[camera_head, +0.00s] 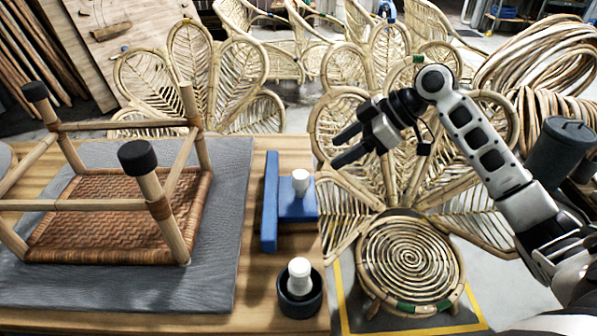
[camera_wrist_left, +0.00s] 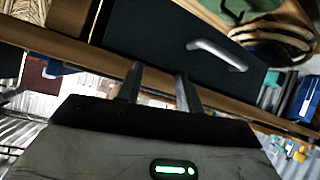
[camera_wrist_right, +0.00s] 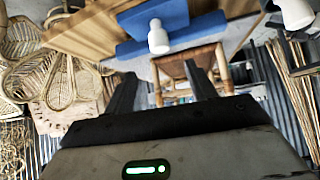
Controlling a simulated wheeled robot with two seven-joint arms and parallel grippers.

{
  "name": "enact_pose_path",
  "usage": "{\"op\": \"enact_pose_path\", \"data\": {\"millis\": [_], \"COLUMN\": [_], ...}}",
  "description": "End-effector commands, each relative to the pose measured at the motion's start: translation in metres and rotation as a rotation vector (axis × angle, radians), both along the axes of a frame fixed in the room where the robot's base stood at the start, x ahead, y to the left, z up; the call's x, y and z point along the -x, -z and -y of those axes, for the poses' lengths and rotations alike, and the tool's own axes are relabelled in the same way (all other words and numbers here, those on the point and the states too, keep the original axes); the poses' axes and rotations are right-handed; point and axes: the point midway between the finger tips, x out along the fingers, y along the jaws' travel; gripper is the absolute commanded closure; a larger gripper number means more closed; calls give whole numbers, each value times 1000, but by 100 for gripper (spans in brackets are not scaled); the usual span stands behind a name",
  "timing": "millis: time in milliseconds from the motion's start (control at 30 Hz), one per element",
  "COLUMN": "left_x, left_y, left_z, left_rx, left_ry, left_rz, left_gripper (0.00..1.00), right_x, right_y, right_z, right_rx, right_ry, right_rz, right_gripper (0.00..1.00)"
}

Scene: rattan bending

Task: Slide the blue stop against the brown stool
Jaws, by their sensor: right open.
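The brown stool (camera_head: 110,205) lies upside down on a grey mat, its woven seat down and its black-capped legs up. The blue stop (camera_head: 270,205) stands on the wood to its right, with a white knob (camera_head: 300,182) on its base. Mat and a strip of wood separate stop and stool. My right gripper (camera_head: 342,147) is open and empty, above and right of the stop; in the right wrist view the stop (camera_wrist_right: 185,18) lies beyond the fingers. My left gripper (camera_wrist_left: 159,72) shows only in its wrist view, open and empty, facing a dark drawer front.
A dark cup with a white-topped piece (camera_head: 299,285) stands on the table (camera_head: 255,320) in front of the stop. The grey mat (camera_head: 215,270) is bare between stool and stop. Rattan chairs (camera_head: 410,260) stand beyond the table's right and far edges.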

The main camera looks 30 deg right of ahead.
Motion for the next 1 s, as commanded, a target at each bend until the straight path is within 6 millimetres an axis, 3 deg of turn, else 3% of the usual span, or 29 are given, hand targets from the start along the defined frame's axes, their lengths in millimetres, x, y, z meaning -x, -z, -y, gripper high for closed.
{"op": "enact_pose_path", "data": {"millis": [300,500,1000], "left_x": [5,3,-2], "left_y": [6,5,0], "left_z": [0,1,1], "left_rx": [-2,-2,2], "left_ry": [1,1,1], "left_rz": [-17,-12,3], "left_gripper": [64,64,64], "right_x": [-28,-42,-48], "right_y": [50,73,84], "right_z": [-43,-61,-69], "right_rx": [-4,-3,0], "right_ry": [-1,1,1], "right_rz": [-1,-1,1], "right_gripper": [44,44,47]}}
